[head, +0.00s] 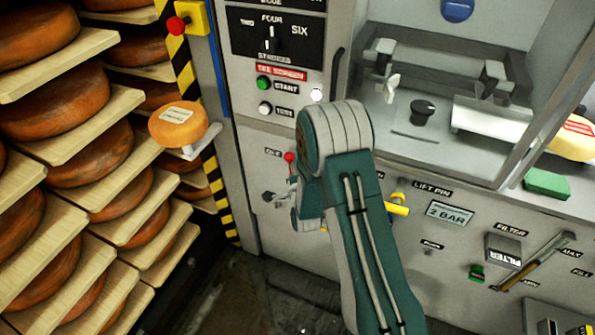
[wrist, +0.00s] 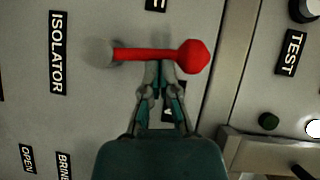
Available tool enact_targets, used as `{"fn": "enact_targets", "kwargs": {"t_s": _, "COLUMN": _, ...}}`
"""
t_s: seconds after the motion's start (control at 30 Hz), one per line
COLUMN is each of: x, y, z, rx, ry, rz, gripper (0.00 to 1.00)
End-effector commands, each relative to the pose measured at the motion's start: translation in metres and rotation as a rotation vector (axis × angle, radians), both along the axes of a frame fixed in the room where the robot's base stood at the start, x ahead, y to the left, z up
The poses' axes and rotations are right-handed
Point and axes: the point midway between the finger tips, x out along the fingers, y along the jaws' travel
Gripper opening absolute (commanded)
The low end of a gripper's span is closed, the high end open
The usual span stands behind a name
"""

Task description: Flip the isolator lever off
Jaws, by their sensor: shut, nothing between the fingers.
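The isolator lever (wrist: 150,55) is a red bar with a round red knob at its right end and a grey pivot at its left end in the wrist view. The ISOLATOR label (wrist: 57,52) is left of the pivot. In the head view the lever's red knob (head: 289,157) shows just left of my arm. My gripper (wrist: 163,78) is shut and empty, its fingertips at the lower edge of the red bar, close to the knob. I cannot tell whether they touch it. In the head view my arm hides most of my gripper and the panel around it.
Cheese wheels on wooden shelves (head: 110,150) fill the left side. One cheese (head: 178,124) sits on a small bracket near the striped post. Yellow lift pin (head: 397,208) and a filter handle (head: 545,262) stick out right of my arm. START button (head: 263,83) is above.

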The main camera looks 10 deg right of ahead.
Motion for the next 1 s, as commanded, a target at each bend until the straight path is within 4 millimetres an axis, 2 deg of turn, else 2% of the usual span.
{"fn": "enact_targets", "kwargs": {"t_s": 0.37, "x": 0.013, "y": 0.017, "z": 0.004, "rx": -0.252, "ry": 0.18, "rz": 0.002, "gripper": 0.0}}
{"fn": "enact_targets", "kwargs": {"t_s": 1.0, "x": 0.032, "y": 0.044, "z": -0.011, "rx": -0.715, "ry": 0.52, "rz": 0.002, "gripper": 0.0}}
